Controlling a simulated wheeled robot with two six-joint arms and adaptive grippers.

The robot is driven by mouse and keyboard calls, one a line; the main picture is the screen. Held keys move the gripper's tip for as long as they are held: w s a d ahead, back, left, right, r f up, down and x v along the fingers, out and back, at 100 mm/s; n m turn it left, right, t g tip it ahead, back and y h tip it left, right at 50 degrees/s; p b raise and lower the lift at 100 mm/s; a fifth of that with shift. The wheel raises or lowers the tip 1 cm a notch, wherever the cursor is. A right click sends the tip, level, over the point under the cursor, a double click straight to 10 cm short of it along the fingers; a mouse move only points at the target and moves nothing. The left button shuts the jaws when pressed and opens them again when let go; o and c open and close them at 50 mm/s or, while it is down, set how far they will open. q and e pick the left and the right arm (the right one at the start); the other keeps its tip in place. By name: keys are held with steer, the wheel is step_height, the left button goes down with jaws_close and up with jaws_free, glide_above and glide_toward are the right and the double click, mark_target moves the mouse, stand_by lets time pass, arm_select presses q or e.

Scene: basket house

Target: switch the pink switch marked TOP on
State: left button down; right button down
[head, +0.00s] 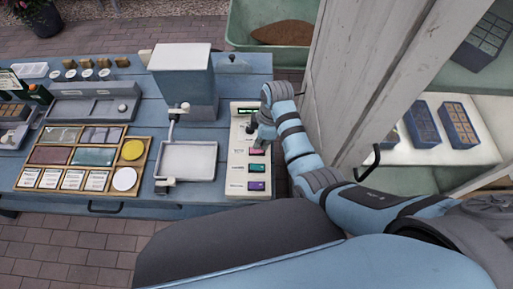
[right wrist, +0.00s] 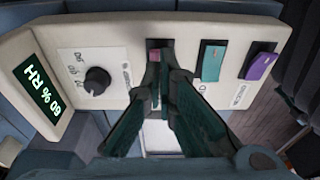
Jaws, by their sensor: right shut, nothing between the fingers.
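The pink switch (head: 257,152) is the rocker nearest the knob on the cream control panel (head: 237,172). In the right wrist view the pink switch (right wrist: 154,56) shows only in part, just beyond my fingertips, which hide the rest. My right gripper (head: 259,138) is over the panel; in the wrist view its fingers (right wrist: 163,72) are shut and empty, tips at the pink switch. I cannot tell whether they touch it or which way it is tipped. The TOP marking is not readable. My left gripper is not in view.
A teal switch (right wrist: 212,60) and a purple switch (right wrist: 260,66) sit beside the pink one. A black knob (right wrist: 97,80) and a humidity display (right wrist: 38,88) are on the other side. A weighing-like tray (head: 186,160) and wooden sorting tray (head: 150,147) stand left on the blue table.

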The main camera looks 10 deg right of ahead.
steer(key=shift+f+b, duration=0.5)
steer(key=shift+f, duration=0.5)
stand_by(0.3)
step_height(320, 180, up, 3)
steer(key=p, duration=0.3)
steer(key=shift+f, duration=0.1)
steer(key=shift+r, duration=2.15)
